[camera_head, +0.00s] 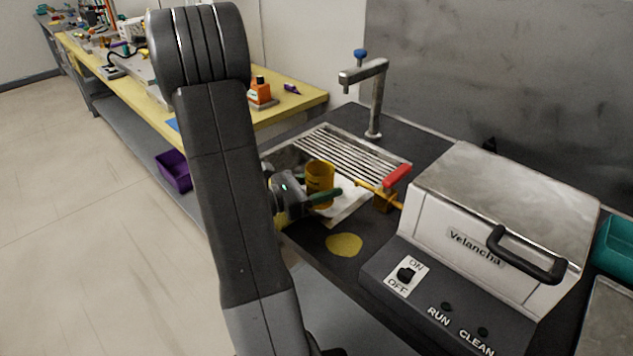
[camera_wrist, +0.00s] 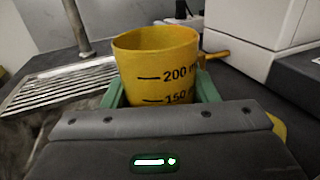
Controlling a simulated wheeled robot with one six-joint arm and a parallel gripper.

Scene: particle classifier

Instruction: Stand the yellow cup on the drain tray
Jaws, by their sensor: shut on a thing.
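The yellow cup (camera_head: 319,180) is upright between the green fingers of my gripper (camera_head: 325,197), which is shut on it. In the wrist view the cup (camera_wrist: 160,68) shows its open rim and the marks 200 and 150, with the gripper fingers (camera_wrist: 158,92) on both sides; its base is hidden behind the gripper body. The drain tray (camera_head: 352,150) is a slatted metal rack just behind the cup in the head view. In the wrist view the drain tray (camera_wrist: 62,86) lies to the left of the cup. I cannot tell whether the cup's base touches anything.
A yellow block with a red handle (camera_head: 397,176) stands right of the cup. The white Velancha machine (camera_head: 480,220) is further right. A metal tap (camera_head: 374,95) rises behind the tray. A yellow patch (camera_head: 344,244) lies on the dark counter in front. The tray's slats look clear.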

